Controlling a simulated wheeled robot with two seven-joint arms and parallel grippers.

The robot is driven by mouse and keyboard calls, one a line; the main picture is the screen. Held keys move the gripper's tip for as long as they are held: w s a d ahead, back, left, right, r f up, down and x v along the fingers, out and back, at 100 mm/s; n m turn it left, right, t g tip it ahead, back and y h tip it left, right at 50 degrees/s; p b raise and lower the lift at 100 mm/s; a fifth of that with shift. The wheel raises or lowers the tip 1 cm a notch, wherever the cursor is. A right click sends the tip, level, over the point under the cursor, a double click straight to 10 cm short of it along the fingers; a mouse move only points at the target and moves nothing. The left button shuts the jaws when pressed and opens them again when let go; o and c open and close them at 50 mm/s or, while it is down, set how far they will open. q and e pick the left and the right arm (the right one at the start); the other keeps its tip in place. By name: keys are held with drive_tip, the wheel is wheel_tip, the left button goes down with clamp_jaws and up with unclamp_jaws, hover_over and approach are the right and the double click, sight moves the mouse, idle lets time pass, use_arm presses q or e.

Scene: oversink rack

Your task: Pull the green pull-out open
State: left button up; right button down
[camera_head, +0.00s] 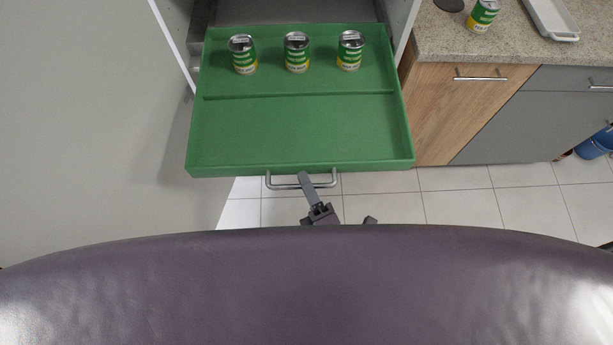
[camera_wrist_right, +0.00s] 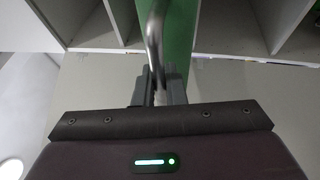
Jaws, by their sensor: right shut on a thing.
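The green pull-out (camera_head: 300,130) extends from the cabinet toward me, with a metal bar handle (camera_head: 274,182) on its front. Three green-and-yellow cans stand in its back part: a left can (camera_head: 243,55), a middle can (camera_head: 297,53) and a right can (camera_head: 350,51). My right gripper (camera_head: 307,180) is at the handle, shut on the bar. In the right wrist view the fingers (camera_wrist_right: 158,88) close around the handle (camera_wrist_right: 153,40), with the green front (camera_wrist_right: 181,35) behind it. My left gripper is not in view.
A granite counter (camera_head: 450,45) to the right carries another can (camera_head: 484,14) and a white tray (camera_head: 548,18). Below it are a wooden door (camera_head: 465,105) and grey fronts (camera_head: 530,122). A blue container (camera_head: 596,144) stands at the far right. Tiled floor (camera_head: 460,205) shows clear.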

drive_tip(key=c, duration=1.8)
unclamp_jaws()
drive_tip(key=shift+o, duration=0.2)
drive_tip(key=b+v, duration=0.1)
drive_tip(key=v, duration=0.7)
drive_tip(key=shift+b, duration=0.4)
drive_tip(key=shift+w+f, duration=0.1)
